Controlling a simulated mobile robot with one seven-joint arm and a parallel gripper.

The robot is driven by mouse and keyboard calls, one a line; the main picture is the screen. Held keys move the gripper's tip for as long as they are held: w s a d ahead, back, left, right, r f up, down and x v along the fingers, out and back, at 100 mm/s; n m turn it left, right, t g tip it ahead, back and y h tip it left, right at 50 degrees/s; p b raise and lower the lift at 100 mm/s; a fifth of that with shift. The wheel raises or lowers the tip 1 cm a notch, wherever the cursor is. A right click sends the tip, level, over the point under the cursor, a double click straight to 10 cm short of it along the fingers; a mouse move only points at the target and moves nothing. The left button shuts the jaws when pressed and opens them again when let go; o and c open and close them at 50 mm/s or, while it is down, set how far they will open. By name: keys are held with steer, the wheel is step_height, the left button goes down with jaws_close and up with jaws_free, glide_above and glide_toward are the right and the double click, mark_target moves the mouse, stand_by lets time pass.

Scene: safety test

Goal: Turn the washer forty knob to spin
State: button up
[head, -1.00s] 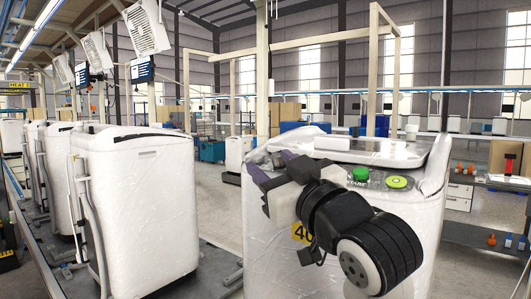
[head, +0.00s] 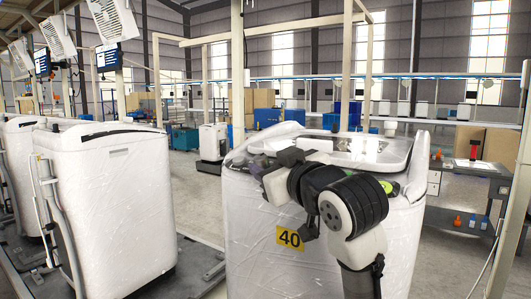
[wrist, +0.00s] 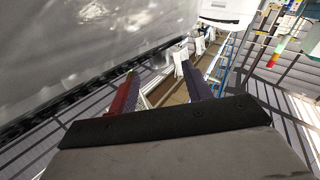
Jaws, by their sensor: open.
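Washer forty (head: 250,245), wrapped in clear plastic with a yellow 40 label (head: 289,238), stands at centre right in the head view. A yellow-green round control (head: 388,188) shows on its top panel, partly behind my arm; whether it is the spin knob I cannot tell. My gripper (head: 258,164) is over the left front of the washer's top, left of that control. In the wrist view my gripper (wrist: 161,82) is open with nothing between its fingers; a plastic-wrapped surface fills the upper left, and no knob shows.
Other wrapped washers (head: 105,200) stand in a row at the left. A grey workbench (head: 455,215) with small bottles is at the right. A post (head: 237,75) rises behind washer forty. Open floor (head: 205,205) lies between the washers.

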mark_target(264, 160)
steer(key=shift+p+x, duration=0.35)
steer(key=shift+x, duration=1.2)
steer(key=c, duration=1)
